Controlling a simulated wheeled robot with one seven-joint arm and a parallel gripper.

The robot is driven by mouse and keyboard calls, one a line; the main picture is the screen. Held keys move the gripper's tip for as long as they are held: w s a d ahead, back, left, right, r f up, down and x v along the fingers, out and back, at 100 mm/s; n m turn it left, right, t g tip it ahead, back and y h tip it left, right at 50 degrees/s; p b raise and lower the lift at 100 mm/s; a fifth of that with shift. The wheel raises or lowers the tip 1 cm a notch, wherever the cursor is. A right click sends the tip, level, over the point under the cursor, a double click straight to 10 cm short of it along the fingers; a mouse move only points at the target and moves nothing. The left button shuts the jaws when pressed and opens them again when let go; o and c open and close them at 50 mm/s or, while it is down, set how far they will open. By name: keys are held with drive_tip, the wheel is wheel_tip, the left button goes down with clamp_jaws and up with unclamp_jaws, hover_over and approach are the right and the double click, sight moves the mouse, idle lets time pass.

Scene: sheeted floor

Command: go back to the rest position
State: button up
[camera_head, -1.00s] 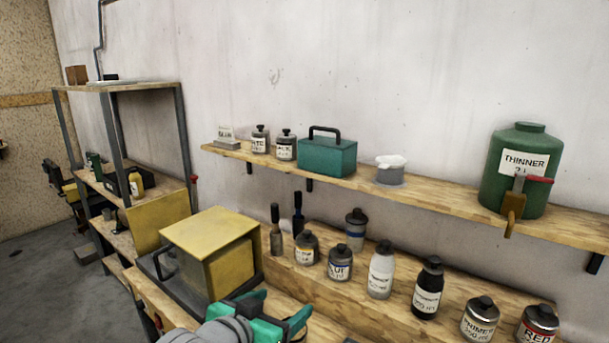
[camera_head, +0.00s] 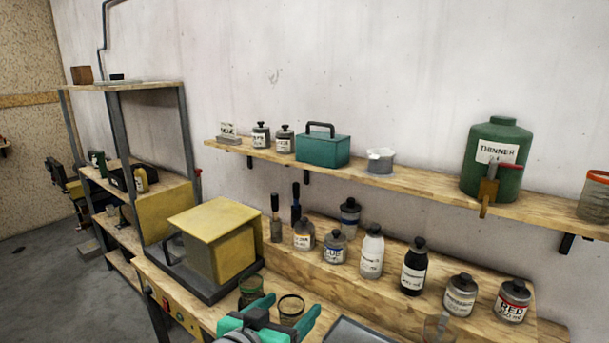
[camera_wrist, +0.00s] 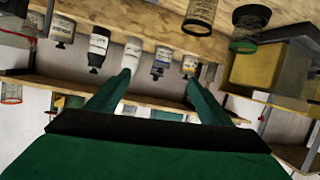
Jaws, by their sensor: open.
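My gripper (camera_head: 284,316) shows at the bottom of the head view, green and open. It is in front of the wooden bench, near two small open jars, a greenish jar (camera_head: 251,290) and a dark-rimmed jar (camera_head: 291,308). In the wrist view my gripper (camera_wrist: 157,80) has its two green fingers spread, with nothing held between them. Bottles on the bench show beyond the fingertips there, apart from them.
A yellow box (camera_head: 215,245) stands on the bench at left. Several labelled bottles, including a black bottle (camera_head: 413,268), line the stepped back. A wall shelf (camera_head: 420,188) above holds a green thinner jug (camera_head: 497,160). Open floor (camera_head: 40,270) lies at far left.

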drive_tip(key=s+d+f+n+t+y, duration=0.2)
drive_tip(key=s+f+n, duration=0.3)
drive_tip(key=f, duration=0.6)
drive_tip(key=s+d+f+n+t+y, duration=0.2)
drive_tip(key=s+d+f+n+y, duration=0.3)
drive_tip(key=f, duration=0.6)
drive_tip(key=s+a+f+m, duration=0.2)
drive_tip(key=s+f+m, duration=0.1)
drive_tip(key=s, duration=1.1)
drive_tip(key=s+a+f+m+g, duration=0.1)
drive_tip(key=s+a+f+m, duration=0.1)
drive_tip(key=s, duration=1.3)
drive_tip(key=shift+s+f+m+h, duration=0.25)
drive_tip(key=shift+f+m+h, duration=0.15)
drive_tip(key=shift+m, duration=0.2)
